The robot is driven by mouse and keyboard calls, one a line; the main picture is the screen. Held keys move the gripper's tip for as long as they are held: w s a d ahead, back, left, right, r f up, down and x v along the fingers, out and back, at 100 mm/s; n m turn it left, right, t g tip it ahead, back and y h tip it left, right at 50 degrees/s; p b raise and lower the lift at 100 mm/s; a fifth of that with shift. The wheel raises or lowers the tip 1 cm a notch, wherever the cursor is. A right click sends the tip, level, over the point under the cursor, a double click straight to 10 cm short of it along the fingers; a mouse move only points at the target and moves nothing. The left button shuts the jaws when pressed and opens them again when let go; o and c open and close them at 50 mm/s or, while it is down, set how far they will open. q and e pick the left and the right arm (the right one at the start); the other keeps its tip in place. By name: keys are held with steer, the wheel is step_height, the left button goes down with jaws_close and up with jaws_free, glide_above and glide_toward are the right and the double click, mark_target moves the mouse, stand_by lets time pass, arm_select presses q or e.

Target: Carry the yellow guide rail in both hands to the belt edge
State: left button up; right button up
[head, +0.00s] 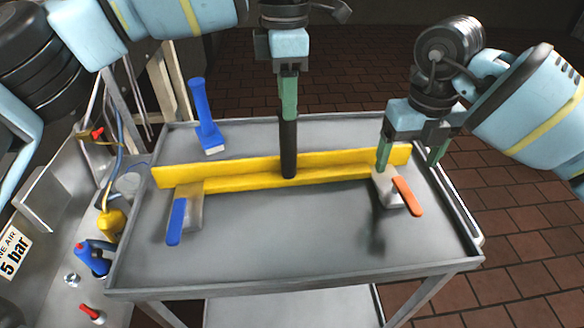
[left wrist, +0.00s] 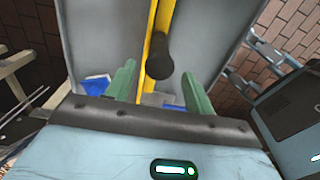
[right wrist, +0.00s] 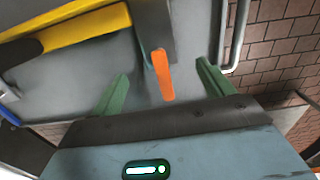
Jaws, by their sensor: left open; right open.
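The yellow guide rail (head: 240,172) lies across the grey tray top of a cart, with a black upright post (head: 288,150) at its middle. My left gripper (head: 289,112) is open above the post. In the left wrist view the post's round end (left wrist: 160,56) shows beyond and between the open fingers (left wrist: 160,85). In the right wrist view the orange handle (right wrist: 163,75) shows between the fingers (right wrist: 160,80). I cannot make out a belt edge.
The cart tray (head: 290,245) is clear in front.

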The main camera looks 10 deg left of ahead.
mark_target(287, 133)
arm_select(q)
steer(key=shift+f, duration=0.15)
arm_select(e)
steer(key=shift+f, duration=0.2)
arm_select(q)
steer(key=shift+s+f, duration=0.2)
steer(key=shift+f, duration=3.6)
arm_select(e)
steer(key=shift+f, duration=3.8)
arm_select(q)
steer(key=c, duration=1.1)
arm_select(e)
steer(key=c, duration=1.1)
arm_select(q)
jaws_close()
arm_select(e)
steer(key=shift+r, duration=0.1)
jaws_close()
